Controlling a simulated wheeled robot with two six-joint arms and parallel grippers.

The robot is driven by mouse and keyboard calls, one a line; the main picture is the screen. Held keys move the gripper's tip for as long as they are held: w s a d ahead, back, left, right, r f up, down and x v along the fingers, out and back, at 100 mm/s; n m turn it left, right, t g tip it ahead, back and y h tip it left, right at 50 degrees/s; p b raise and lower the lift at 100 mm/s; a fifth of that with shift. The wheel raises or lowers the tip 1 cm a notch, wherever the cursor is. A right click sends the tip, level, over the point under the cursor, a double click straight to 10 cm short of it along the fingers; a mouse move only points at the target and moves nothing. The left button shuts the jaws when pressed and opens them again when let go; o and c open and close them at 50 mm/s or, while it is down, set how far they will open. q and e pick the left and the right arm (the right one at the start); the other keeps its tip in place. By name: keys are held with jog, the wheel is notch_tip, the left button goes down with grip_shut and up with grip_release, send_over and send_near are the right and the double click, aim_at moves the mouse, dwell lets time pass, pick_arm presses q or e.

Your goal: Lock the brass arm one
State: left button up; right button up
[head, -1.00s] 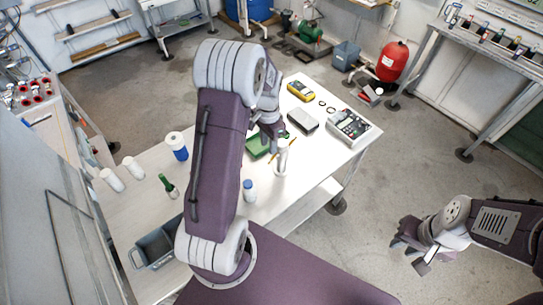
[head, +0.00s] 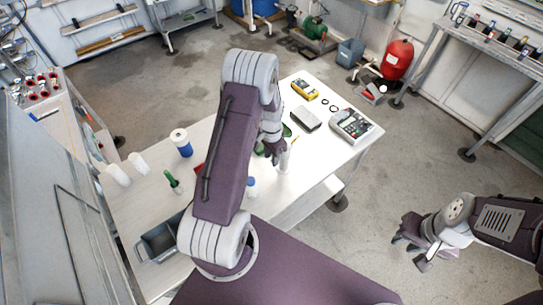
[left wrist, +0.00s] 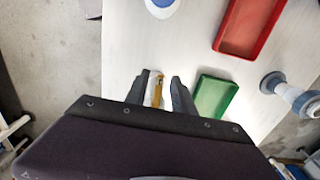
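I cannot make out a clear brass arm. My left gripper (head: 273,150) is over the middle of the white table, beside a white upright cylinder (head: 283,160) and a thin yellow stick (head: 294,140). In the left wrist view its two dark fingers (left wrist: 160,90) stand apart on either side of a small orange-and-white thing (left wrist: 154,88). A narrow gap seems to show beside the right finger; the lower part is hidden by the gripper body. My right gripper (head: 412,244) is empty over the floor at right, with its fingers apart.
A green tray (left wrist: 213,97) and a red tray (left wrist: 247,27) lie near my left gripper. A blue-banded roll (head: 181,142), white cups (head: 138,163), a green bottle (head: 173,183) and a grey bin (head: 158,242) stand at left. A meter box (head: 351,125) sits at the right edge.

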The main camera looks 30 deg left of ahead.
pick_arm(q)
grip_shut()
jog(key=shift+f, duration=0.1)
jog(key=shift+f+b, duration=0.1)
jog(key=shift+b, duration=0.3)
notch_tip(320, 180, down, 2)
jog(key=t+b, duration=0.1)
jog(key=b, duration=0.5)
jog(key=t+h+b, duration=0.1)
jog(key=t+b, duration=0.1)
jog(key=b, duration=0.5)
jog(key=shift+w+a+f, duration=0.1)
jog(key=shift+w+f, duration=0.05)
jog(key=shift+f, duration=0.1)
jog(key=t+h+b, duration=0.1)
jog(key=t+b, duration=0.2)
jog(key=b, duration=1.1)
jog(key=shift+w+r, duration=0.1)
jog(key=shift+r, duration=0.05)
jog(key=shift+d+r+h+b, duration=0.2)
jog(key=shift+h+b, duration=0.2)
jog(key=shift+b, duration=0.35)
jog(key=shift+r+t, duration=0.15)
jog(key=shift+t, duration=0.15)
jog(key=shift+w, duration=0.1)
